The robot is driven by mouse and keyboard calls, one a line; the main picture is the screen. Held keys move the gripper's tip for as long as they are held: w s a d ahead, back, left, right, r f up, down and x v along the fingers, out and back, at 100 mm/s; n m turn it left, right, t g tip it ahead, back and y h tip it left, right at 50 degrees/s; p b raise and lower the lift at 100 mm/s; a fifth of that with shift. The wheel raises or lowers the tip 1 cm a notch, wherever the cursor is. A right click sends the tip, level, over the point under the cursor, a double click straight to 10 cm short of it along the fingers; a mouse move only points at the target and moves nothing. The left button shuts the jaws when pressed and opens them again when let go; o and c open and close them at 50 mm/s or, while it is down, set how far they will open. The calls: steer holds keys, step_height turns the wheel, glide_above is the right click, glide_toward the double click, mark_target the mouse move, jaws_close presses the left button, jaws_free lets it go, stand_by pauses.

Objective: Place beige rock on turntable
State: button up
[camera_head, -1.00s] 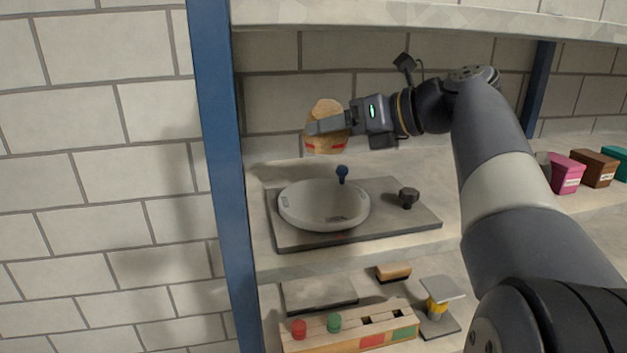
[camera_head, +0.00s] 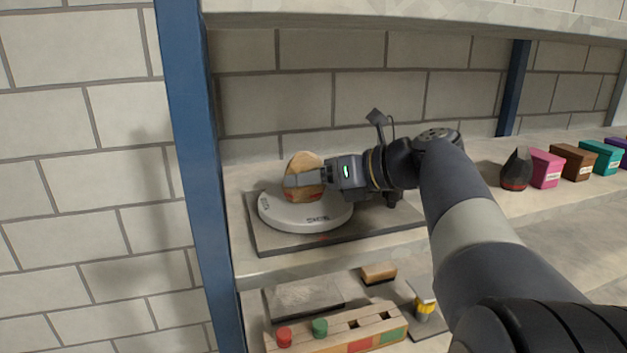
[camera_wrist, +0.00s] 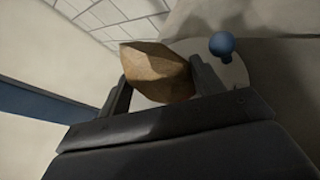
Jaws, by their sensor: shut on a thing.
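The beige rock (camera_head: 304,162), with a reddish mark low on its side, is held between the fingers of my gripper (camera_head: 302,180). In the wrist view the rock (camera_wrist: 158,72) sits between both fingers of my gripper (camera_wrist: 162,78). The turntable (camera_head: 300,218) is a pale round disc on a dark flat base plate (camera_head: 262,245). The rock is over the back part of the disc, at or just above its surface; I cannot tell whether it touches. My gripper hides part of the disc's right and back side.
A blue ball-topped knob (camera_wrist: 221,43) stands near the disc in the wrist view. The blue post (camera_head: 190,150) rises left of the shelf. Coloured boxes (camera_head: 547,168) and a dark object (camera_head: 516,169) stand right. A wooden block rack (camera_head: 340,328) lies below.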

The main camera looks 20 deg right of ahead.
steer(key=o, duration=1)
steer(key=shift+s+d+r, duration=0.15)
steer(key=shift+d, duration=0.05)
steer(key=v, duration=1.1)
steer(key=shift+s+d+r, duration=0.1)
steer(key=shift+s+d, duration=0.05)
